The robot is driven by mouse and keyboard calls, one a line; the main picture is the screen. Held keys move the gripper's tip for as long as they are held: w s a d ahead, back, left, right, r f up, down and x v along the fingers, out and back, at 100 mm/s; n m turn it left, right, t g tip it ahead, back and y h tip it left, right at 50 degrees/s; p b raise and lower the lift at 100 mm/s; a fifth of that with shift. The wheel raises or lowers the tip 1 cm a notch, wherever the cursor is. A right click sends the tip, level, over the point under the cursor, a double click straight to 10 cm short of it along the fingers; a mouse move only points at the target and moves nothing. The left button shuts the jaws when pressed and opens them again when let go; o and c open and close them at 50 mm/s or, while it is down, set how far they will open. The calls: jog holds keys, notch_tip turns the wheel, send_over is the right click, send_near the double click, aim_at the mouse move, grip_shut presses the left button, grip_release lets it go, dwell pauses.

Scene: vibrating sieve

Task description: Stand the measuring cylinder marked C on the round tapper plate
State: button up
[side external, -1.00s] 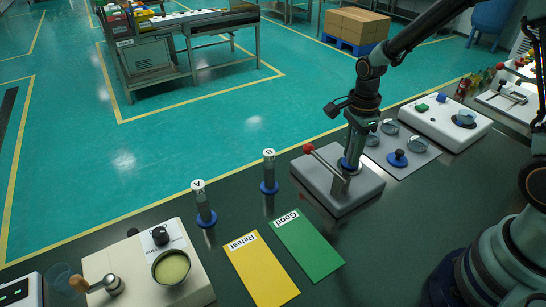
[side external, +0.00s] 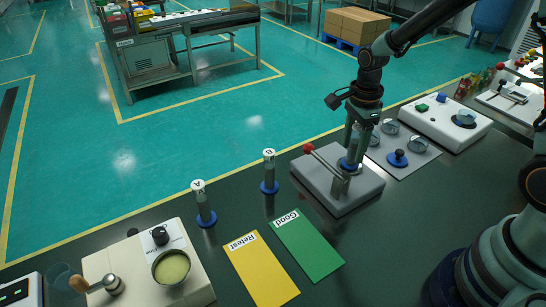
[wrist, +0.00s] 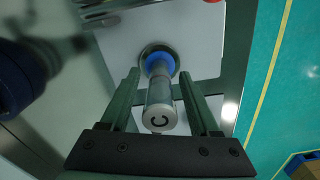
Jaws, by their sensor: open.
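The measuring cylinder marked C (wrist: 161,110) stands with its blue base (wrist: 159,62) on the round tapper plate (wrist: 146,50), a metal disc on a grey box. In the side external view the cylinder's blue base (side external: 347,164) shows on the grey tapper (side external: 340,196), and my gripper hides most of its body. It looks upright. My gripper (wrist: 160,73) is open, with one finger on each side of the cylinder and gaps visible between. The gripper points down over the tapper in the side external view (side external: 354,153).
A red-knobbed lever (side external: 309,149) rises from the tapper beside the cylinder. Cylinders A (side external: 203,206) and B (side external: 269,173) stand to the left. The green Good mat (side external: 308,248) and yellow Retest mat (side external: 262,270) lie in front. The dark bench right of them is clear.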

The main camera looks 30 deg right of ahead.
aim_at(358, 126)
notch_tip(358, 126, up, 9)
jog(key=shift+r, duration=0.65)
jog(key=s+a+r+n+t, duration=0.1)
jog(key=s+r+n+t, duration=0.1)
jog(key=n, duration=0.8)
jog(key=s+a+r+n+t, duration=0.1)
jog(key=s+r+n+t, duration=0.2)
jog(key=n, duration=0.8)
jog(key=s+r, duration=0.2)
jog(key=s, duration=0.2)
jog(key=shift+s+t, duration=0.25)
jog(key=shift+t, duration=0.05)
